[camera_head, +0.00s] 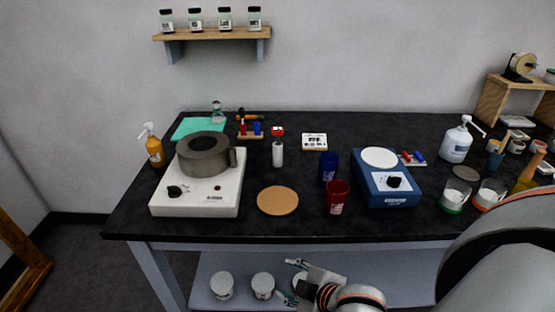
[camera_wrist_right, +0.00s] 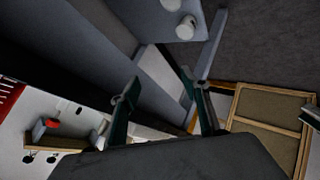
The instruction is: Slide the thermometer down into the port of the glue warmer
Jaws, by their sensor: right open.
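The likely thermometer (camera_head: 278,131), with a red head and a pale display, stands upright at the middle of the black table. A white cylinder (camera_head: 278,155) is directly below its head; I cannot tell whether this is its body or a holder. The likely glue warmer (camera_head: 196,196) is a white box with a knob at the left, bearing a grey pot (camera_head: 204,158) with a handle. Its port cannot be made out. My right gripper (camera_head: 290,281) is open and empty, low in front of the table; its spread fingers also show in the right wrist view (camera_wrist_right: 157,82). My left gripper is out of view.
A cork disc (camera_head: 277,201), a red cup (camera_head: 337,197) and a blue cup (camera_head: 328,166) stand near the middle of the black tabletop (camera_head: 285,226). A blue plate device (camera_head: 386,190) is right of them. White tubs (camera_head: 222,286) stand on the lower shelf.

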